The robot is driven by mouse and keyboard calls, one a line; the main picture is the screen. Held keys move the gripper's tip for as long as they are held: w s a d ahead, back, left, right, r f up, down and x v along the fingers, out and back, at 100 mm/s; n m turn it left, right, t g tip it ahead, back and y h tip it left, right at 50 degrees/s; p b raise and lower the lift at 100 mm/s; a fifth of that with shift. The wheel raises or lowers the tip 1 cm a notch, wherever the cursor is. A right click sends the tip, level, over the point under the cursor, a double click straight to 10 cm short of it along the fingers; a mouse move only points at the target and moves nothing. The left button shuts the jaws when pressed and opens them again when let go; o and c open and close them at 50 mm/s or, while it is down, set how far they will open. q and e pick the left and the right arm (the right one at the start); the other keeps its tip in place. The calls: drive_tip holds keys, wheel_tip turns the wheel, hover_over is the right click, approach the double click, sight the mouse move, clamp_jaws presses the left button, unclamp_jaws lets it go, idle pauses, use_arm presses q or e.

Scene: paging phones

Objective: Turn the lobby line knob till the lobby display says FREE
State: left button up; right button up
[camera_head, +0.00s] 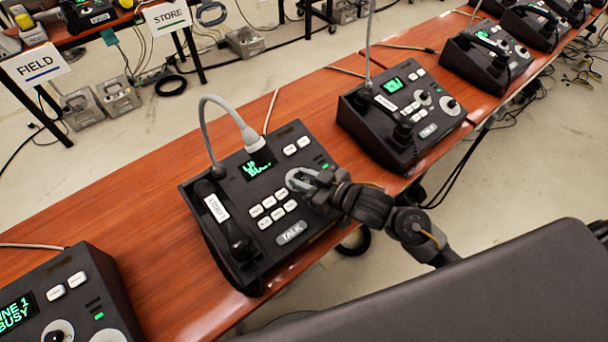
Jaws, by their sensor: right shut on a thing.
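The dark paging phone in the middle (190,188) has a handset with a white label (216,208) that seems to read LOBBY. Its display (257,167) shows green text; the lower line starts with BU, and the microphone head (252,141) covers part of it. The pale round knob (297,179) is right of the white buttons. My right gripper (306,181) reaches in from the right and is shut on the knob, hiding much of it. My left gripper is not in view.
Another phone (37,312) at lower left has a display reading LINE 1 BUSY. A third phone (408,110) stands to the right, with several more beyond. The wooden table (120,220) is clear between phones. FIELD (35,63) and STORE (167,15) signs mark a table behind.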

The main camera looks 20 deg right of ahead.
drive_tip(key=shift+a+m+t+h, duration=0.1)
drive_tip(key=shift+m+t+h, duration=0.35)
drive_tip(key=shift+m, duration=0.25)
drive_tip(key=shift+m+h, duration=0.25)
drive_tip(key=shift+m, duration=0.05)
drive_tip(key=o, duration=1)
drive_tip(key=b+v, duration=0.1)
drive_tip(key=v, duration=1)
